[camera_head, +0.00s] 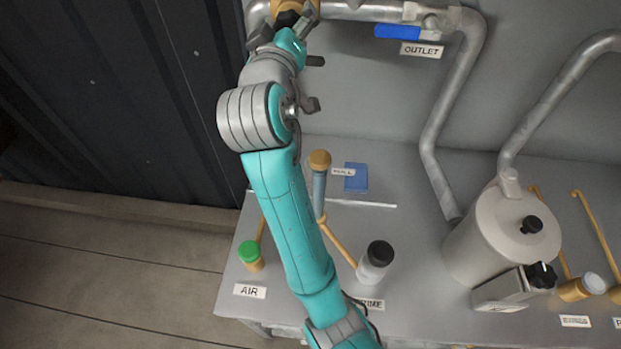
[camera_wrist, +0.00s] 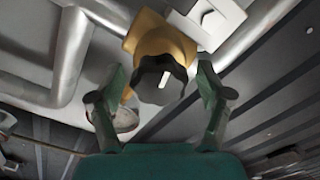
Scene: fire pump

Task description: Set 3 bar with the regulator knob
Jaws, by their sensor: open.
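The regulator knob (camera_wrist: 152,82) is black and lobed, with a white pointer mark, in the wrist view. It sits on a brass-coloured regulator body (camera_wrist: 158,38) on the pipework. My gripper (camera_wrist: 162,95) is open, with one finger on each side of the knob. I see a gap on both sides, and no clear contact. In the head view my gripper (camera_head: 283,28) is at the top, in front of the brass body (camera_head: 308,8), and the arm hides much of the knob. No pressure reading can be made out in either view.
A blue valve handle (camera_head: 397,31) and the OUTLET label (camera_head: 421,50) are right of the gripper. Grey pipes (camera_head: 440,120) run along the wall. Below are a green-topped AIR fitting (camera_head: 249,252), a black-capped PRIME fitting (camera_head: 376,262) and a grey pump housing (camera_head: 500,240).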

